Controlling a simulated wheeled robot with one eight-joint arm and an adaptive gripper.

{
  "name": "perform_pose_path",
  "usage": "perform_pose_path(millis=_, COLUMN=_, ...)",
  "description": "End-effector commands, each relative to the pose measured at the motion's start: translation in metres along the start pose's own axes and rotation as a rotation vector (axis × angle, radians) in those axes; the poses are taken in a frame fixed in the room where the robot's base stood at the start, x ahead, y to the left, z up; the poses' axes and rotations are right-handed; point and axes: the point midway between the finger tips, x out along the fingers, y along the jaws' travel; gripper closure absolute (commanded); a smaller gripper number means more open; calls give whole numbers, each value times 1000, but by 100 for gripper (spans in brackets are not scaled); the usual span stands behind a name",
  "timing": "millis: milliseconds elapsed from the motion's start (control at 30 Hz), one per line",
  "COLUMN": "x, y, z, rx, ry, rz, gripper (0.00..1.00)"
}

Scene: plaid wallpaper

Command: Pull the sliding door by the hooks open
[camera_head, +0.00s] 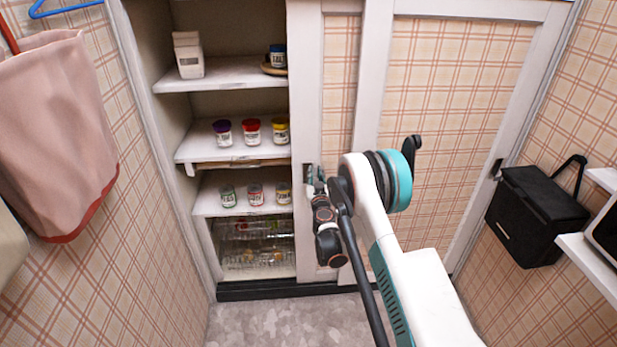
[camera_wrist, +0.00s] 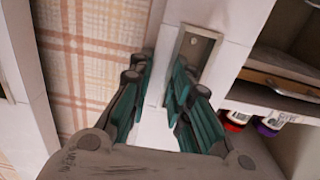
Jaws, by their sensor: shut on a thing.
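The sliding door (camera_head: 342,52) has a white frame around a plaid panel. Its white left edge strip stands beside the open shelf bay. A recessed metal pull (camera_wrist: 196,54) is set in that strip. My gripper (camera_head: 315,183) is at this strip, close to the pull. In the wrist view my gripper's teal fingers (camera_wrist: 158,98) sit on either side of part of the white strip, shut on the door's frame, just below the pull. The exact contact is partly hidden by the fingers. A second plaid door panel (camera_head: 448,75) stands to the right.
The open bay at left has shelves (camera_head: 222,76) with several small jars and a white carton (camera_head: 188,54). A black bag (camera_head: 536,212) hangs on the right wall beside a white shelf (camera_head: 592,262). Pink cloth (camera_head: 55,130) hangs at left. Speckled floor (camera_head: 270,322) is clear in front.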

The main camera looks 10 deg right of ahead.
Motion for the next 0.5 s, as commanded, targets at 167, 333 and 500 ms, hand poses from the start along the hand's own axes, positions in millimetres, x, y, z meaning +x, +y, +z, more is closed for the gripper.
perform_pose_path(millis=167, x=0, y=6, z=0, rx=0, ry=0, rz=0, gripper=100)
perform_pose_path(millis=333, x=0, y=7, z=0, rx=0, ry=0, rz=0, gripper=100)
perform_pose_path(millis=500, x=0, y=6, z=0, rx=0, ry=0, rz=0, gripper=100)
